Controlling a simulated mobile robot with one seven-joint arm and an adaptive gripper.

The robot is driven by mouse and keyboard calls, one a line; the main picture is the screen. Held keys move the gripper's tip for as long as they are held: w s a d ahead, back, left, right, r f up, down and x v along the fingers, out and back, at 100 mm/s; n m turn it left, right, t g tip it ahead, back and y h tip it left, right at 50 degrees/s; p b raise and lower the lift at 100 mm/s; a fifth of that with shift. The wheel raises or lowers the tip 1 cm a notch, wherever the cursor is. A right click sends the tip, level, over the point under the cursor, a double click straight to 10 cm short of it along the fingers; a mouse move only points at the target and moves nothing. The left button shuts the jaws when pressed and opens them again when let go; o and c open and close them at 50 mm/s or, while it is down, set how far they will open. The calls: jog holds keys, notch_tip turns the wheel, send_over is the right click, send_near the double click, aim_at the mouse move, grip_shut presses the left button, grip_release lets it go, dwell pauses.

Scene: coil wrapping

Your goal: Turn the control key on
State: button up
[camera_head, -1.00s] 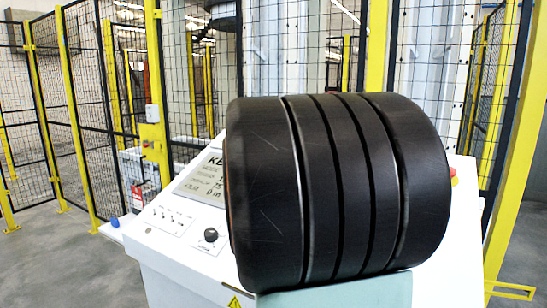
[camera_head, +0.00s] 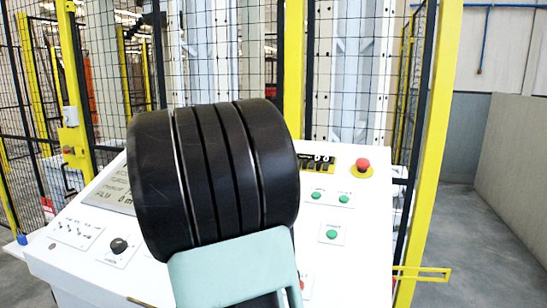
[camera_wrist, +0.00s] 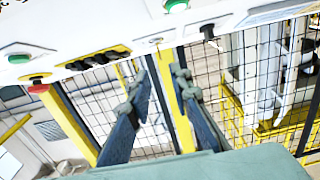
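The white control console (camera_head: 75,270) stands in front of me in the head view. My own dark arm link covers its middle there, and my gripper is hidden behind it. In the wrist view my gripper (camera_wrist: 161,70) has its two blue-grey fingers apart with nothing between them. Its tips point toward the console's edge. A small silver round fitting (camera_wrist: 155,41) sits on the panel just above the tips. A dark protruding piece (camera_wrist: 207,31) sits right of it; I cannot tell which is the control key. No contact with either is visible.
A red mushroom button (camera_head: 363,165), a green button (camera_head: 332,234) and a black knob (camera_head: 118,245) are on the console. Black switches (camera_wrist: 98,60) sit on a yellow strip. Yellow-framed mesh fencing (camera_head: 293,65) stands behind. Grey floor (camera_head: 465,235) is clear at right.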

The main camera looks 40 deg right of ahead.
jog(key=x, duration=0.9)
jog(key=shift+w+d, duration=0.25)
jog(key=shift+d, duration=0.1)
grip_shut()
